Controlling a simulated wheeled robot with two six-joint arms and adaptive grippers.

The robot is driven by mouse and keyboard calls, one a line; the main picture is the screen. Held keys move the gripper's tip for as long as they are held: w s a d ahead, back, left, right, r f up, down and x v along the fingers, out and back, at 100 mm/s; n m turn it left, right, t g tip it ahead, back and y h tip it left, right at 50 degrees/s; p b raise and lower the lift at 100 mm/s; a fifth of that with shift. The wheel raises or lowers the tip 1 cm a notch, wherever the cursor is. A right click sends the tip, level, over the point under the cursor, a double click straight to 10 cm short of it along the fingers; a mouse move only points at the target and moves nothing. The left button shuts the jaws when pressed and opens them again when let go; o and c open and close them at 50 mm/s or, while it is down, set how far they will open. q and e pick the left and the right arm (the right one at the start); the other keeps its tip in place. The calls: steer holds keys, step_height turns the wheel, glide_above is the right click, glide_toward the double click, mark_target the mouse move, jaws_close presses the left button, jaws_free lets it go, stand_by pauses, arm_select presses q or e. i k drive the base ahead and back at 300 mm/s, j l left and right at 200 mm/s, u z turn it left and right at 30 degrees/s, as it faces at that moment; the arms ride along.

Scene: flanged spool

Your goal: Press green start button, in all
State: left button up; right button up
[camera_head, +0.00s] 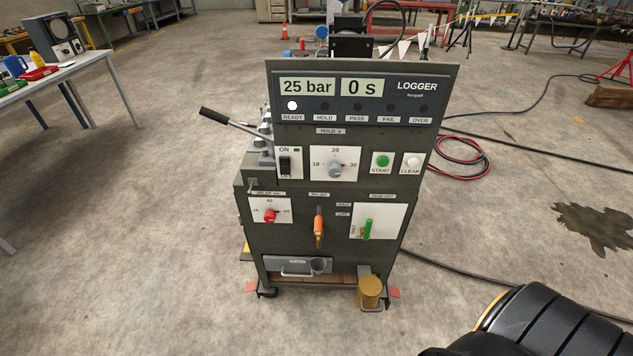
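The green START button (382,161) sits on a white plate on the front panel of a dark grey test machine (300,211), right of centre. It is round, and nothing covers it. The white CLEAR button (411,161) is just to its right, and a dial (335,169) marked 10, 20 and 30 is to its left. The display above (360,87) reads 25 bar and 0 s. The READY lamp (292,105) is lit white; the HOLD, PASS, FAIL and OVER lamps are dark. Neither of my grippers is in view.
A lever (232,123) sticks out to the machine's left. Lower are a red knob (269,215), an orange-handled valve (318,228) and a green handle (367,229). Hoses (464,157) lie right. A black ribbed shape fills the lower right, possibly my arm. The floor in front is clear.

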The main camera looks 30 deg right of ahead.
mark_target(382, 161)
steer(key=z, duration=1.4)
